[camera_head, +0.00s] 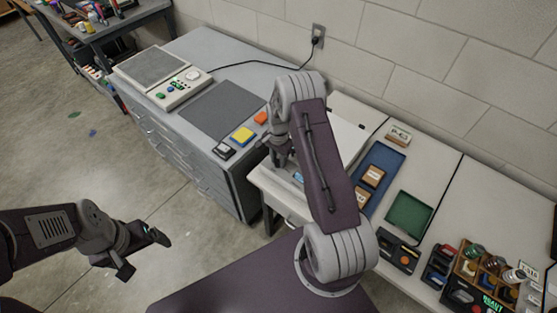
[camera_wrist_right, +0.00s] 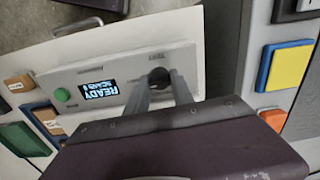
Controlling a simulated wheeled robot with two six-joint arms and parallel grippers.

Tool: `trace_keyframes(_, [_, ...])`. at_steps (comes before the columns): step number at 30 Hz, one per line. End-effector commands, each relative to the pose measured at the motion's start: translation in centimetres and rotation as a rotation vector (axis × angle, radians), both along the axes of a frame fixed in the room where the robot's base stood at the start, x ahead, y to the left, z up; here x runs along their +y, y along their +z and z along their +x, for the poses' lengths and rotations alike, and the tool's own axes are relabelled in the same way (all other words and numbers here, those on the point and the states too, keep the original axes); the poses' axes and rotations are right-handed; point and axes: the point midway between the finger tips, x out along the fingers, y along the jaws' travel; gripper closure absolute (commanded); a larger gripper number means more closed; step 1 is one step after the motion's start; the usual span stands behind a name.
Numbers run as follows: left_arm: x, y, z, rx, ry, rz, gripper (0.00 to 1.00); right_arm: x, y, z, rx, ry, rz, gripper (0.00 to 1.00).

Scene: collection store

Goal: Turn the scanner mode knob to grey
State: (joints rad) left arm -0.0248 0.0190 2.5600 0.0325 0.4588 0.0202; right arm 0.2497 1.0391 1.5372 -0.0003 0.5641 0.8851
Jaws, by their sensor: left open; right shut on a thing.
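In the right wrist view the grey control panel (camera_wrist_right: 125,72) of the scanner carries a lit display (camera_wrist_right: 98,89), upside down and reading READY with a smaller line below. A green button (camera_wrist_right: 62,95) sits on the same panel. My right gripper (camera_wrist_right: 160,80) is shut on the dark round knob (camera_wrist_right: 158,75) at the panel's other end. The fingers hide part of it, and I cannot tell which mode it points to. In the head view the scanner (camera_head: 345,135) is partly behind my right arm; my right gripper (camera_head: 281,160) is at its near left end. My left gripper (camera_head: 145,250) is open and empty above the floor.
A grey cabinet (camera_head: 205,50) left of the scanner bears a device with buttons (camera_head: 163,78), a dark mat (camera_head: 222,108) and a yellow block (camera_head: 243,136). Right of the scanner lie a blue tray (camera_head: 378,165) and a green tray (camera_head: 408,214).

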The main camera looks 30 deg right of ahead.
Motion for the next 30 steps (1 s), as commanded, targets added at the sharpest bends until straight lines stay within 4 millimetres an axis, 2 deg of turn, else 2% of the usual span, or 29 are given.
trace_keyframes(19, [0.00,-0.12,0.00,0.000,0.000,0.000,0.11,0.15,-0.19,-0.29,0.009,-0.044,0.003,1.00])
trace_keyframes(20, [0.00,-0.12,0.00,0.000,0.000,0.000,0.11,0.15,-0.19,-0.29,0.009,-0.044,0.003,0.66])
trace_keyframes(21, [0.00,-0.12,0.00,0.000,0.000,0.000,0.11,0.15,-0.18,-0.28,0.009,-0.044,0.003,0.62])
trace_keyframes(30, [0.00,-0.13,0.00,0.000,0.000,0.000,0.11,0.05,0.18,-0.08,0.003,-0.044,0.001,0.62])
